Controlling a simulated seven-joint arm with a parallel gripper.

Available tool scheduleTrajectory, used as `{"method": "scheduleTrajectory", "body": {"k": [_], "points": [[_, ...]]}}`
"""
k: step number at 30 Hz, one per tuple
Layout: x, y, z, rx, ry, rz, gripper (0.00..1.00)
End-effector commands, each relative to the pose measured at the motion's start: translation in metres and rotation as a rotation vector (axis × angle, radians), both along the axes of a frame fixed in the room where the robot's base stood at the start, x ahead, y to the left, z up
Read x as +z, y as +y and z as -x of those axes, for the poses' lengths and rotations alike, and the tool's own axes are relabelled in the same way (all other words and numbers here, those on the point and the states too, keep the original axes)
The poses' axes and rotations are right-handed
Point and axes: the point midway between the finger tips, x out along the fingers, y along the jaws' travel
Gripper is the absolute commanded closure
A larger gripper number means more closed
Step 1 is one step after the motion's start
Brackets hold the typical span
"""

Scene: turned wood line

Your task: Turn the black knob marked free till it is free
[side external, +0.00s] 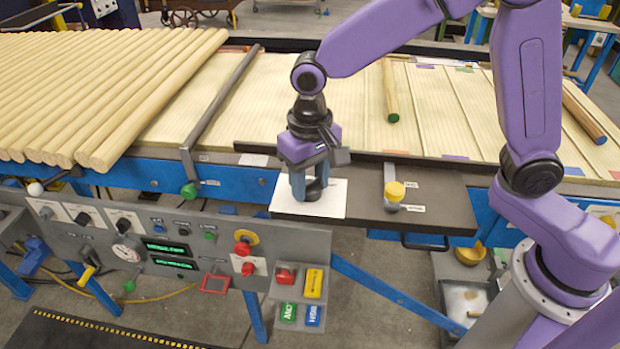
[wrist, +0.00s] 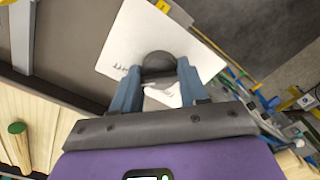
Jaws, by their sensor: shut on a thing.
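The black knob (wrist: 158,63) stands on a white plate (wrist: 120,40) with dark lettering that I cannot read fully. In the side view the knob (side external: 314,190) shows low between my fingers, and the white plate (side external: 325,205) lies on a dark shelf. My gripper (side external: 308,187) points down over the plate, with its blue-grey fingers shut on the knob. In the wrist view my gripper (wrist: 155,85) has one finger on each side of the knob. Which way the knob is set cannot be told.
A grey control panel (side external: 150,240) with knobs, displays and buttons is at the lower left. Round wooden rods (side external: 100,90) lie at the left. A green-ended rod (side external: 390,90) lies behind.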

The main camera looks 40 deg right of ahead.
Motion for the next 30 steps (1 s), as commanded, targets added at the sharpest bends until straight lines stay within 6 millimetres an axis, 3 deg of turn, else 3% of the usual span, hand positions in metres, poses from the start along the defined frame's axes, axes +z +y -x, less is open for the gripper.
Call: {"method": "scheduleTrajectory", "body": {"k": [13,30], "points": [[0.0008,0.0001,0.0000,0.152,0.000,0.000,0.87],[0.0011,0.0004,0.0001,0.678,0.000,-0.001,0.87]]}}
